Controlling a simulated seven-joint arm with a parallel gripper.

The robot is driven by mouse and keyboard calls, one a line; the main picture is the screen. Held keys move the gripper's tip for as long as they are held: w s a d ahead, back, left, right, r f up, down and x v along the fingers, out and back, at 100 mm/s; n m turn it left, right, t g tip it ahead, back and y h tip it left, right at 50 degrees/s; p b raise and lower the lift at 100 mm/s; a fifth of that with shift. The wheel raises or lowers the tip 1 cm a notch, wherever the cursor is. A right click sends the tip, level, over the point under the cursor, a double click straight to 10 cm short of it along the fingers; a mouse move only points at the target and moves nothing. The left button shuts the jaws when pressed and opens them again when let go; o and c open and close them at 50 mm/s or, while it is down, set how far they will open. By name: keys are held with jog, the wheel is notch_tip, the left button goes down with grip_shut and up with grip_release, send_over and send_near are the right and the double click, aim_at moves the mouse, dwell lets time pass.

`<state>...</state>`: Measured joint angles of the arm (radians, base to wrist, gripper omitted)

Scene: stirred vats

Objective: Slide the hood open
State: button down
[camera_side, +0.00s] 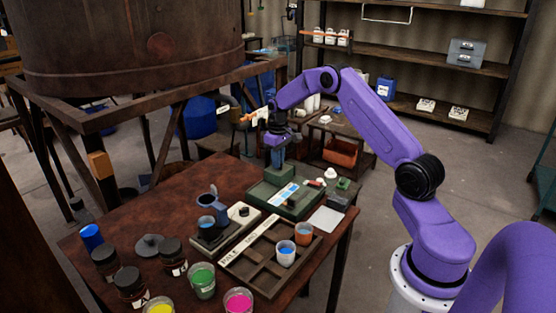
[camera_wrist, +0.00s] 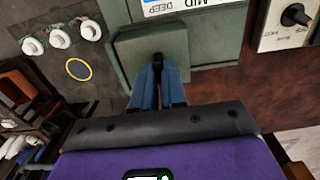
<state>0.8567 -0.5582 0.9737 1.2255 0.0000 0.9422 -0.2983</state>
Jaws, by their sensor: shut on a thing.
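A dark green instrument box (camera_side: 262,196) sits on the brown table, with a white and blue shade strip on its top. The hood appears to be the raised green block (camera_wrist: 128,45) at the box's end; it also shows in the side view (camera_side: 286,176). My gripper (camera_wrist: 157,72) points down at the hood, its blue fingers shut on a small black handle (camera_wrist: 158,57) on it. In the side view my gripper (camera_side: 278,157) stands over the far end of the box. The fingers hide most of the handle. The strip's words "MID" and "DEEP" show beside the hood in the wrist view.
A pale control unit with a black knob (camera_wrist: 295,15) stands near the box. A partitioned tray (camera_side: 243,276) holding two cups lies in front. Open paint pots (camera_side: 202,281) and dark-lidded jars (camera_side: 172,255) stand at the left front. A large rusty vat (camera_side: 120,45) rises behind.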

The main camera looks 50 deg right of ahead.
dwell(0.8)
jog(key=a, duration=1)
jog(key=shift+a, duration=0.4)
jog(key=c, duration=1.2)
grip_release()
jog(key=shift+r, duration=0.15)
notch_tip(320, 180, up, 17)
jog(key=shift+r, duration=0.1)
